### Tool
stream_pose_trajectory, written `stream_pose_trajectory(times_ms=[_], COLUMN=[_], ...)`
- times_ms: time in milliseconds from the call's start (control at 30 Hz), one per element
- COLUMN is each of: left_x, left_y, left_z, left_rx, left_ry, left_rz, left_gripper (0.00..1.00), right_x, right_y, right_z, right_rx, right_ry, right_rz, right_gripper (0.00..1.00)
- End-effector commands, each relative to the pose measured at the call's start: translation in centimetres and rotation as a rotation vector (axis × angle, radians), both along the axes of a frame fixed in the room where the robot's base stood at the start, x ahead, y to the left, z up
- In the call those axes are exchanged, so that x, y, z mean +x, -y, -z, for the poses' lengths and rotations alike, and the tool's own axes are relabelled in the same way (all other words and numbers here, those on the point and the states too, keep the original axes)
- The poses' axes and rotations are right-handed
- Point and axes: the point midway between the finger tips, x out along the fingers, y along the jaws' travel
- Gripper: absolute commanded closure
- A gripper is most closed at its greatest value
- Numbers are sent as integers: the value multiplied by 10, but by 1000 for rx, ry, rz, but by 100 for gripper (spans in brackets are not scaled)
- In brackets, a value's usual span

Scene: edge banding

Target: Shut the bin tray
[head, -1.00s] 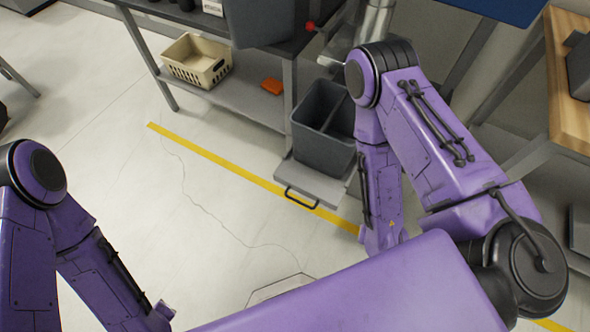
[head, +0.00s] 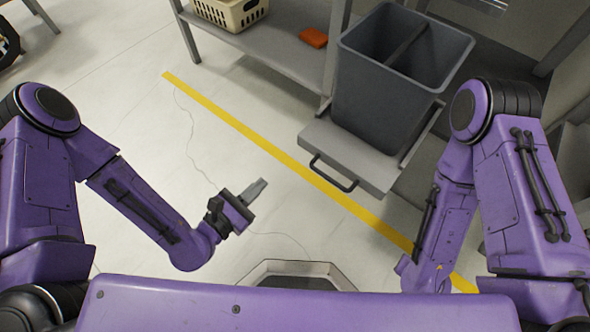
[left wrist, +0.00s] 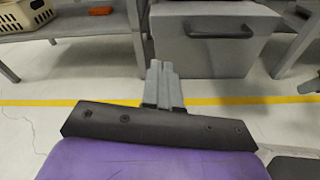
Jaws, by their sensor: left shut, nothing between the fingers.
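The bin tray (head: 345,160) is a grey pull-out tray with a black bar handle (head: 334,174) on its front edge. It sticks out from under the bench and carries a dark grey bin (head: 385,110) with two compartments. In the left wrist view the tray front (left wrist: 205,58) and its handle (left wrist: 220,33) show ahead and to the right. My left gripper (head: 258,187) is shut and empty, left of the handle and apart from it. Its closed fingers show in the left wrist view (left wrist: 163,82). My right arm is right of the tray; its gripper is not visible.
A bench shelf (head: 275,45) at the back holds a beige basket (head: 230,12) and an orange item (head: 314,37). A yellow floor line (head: 235,125) runs past the tray front. The floor (head: 150,125) left of the tray is clear.

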Motion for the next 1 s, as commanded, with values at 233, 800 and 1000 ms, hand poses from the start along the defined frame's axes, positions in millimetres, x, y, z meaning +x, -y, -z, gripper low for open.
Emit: stream_pose_trajectory(times_ms=[233, 800, 1000], left_x=[11, 101, 118], left_y=[7, 72, 84], left_z=[-2, -2, -3], left_rx=[-278, -272, -273], left_ry=[3, 4, 1], left_rz=[-3, -3, -3], left_gripper=[100, 100, 100], right_x=[0, 0, 0], right_y=[0, 0, 0], right_z=[32, 48, 51], right_rx=[-1, -1, 0], right_ry=[1, 1, 0], right_rz=[0, 0, 1], right_gripper=[60, 60, 60])
